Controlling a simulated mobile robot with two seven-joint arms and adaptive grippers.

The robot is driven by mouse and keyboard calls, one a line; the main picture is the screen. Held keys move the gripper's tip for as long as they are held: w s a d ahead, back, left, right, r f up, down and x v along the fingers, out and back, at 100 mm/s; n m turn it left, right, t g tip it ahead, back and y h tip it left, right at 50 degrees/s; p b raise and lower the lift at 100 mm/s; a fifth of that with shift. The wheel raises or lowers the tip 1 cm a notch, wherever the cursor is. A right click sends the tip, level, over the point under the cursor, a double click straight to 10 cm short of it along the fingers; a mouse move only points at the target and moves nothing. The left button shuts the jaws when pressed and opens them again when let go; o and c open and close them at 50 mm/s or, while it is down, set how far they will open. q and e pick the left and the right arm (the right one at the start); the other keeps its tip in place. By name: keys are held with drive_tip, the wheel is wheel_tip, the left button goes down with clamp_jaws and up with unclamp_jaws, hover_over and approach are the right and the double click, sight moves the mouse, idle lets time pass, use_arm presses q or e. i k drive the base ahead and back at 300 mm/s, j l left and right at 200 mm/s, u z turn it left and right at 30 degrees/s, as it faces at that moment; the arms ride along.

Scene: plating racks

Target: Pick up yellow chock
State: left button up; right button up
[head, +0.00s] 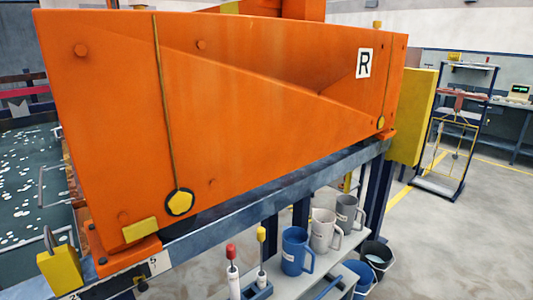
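A yellow block (60,268) with a grey upright piece on top sits at the lower left, beside the end of the blue-grey rail. A smaller yellow piece (140,229) lies against the lower left corner of the large orange body (230,100), just above its orange foot. I cannot tell for certain which of the two is the chock. Neither of my grippers shows in the head view, so nothing is seen touching either yellow piece.
The orange body marked R rests on a blue-grey rail (225,213). Yellow discs hang on rods from it, one at the lower left (180,203). Below, a grey shelf (318,272) holds a blue mug (294,251) and grey mugs. A speckled dark bath (28,180) lies left. Open floor (450,240) is at right.

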sight(60, 265)
drive_tip(key=u, duration=1.55)
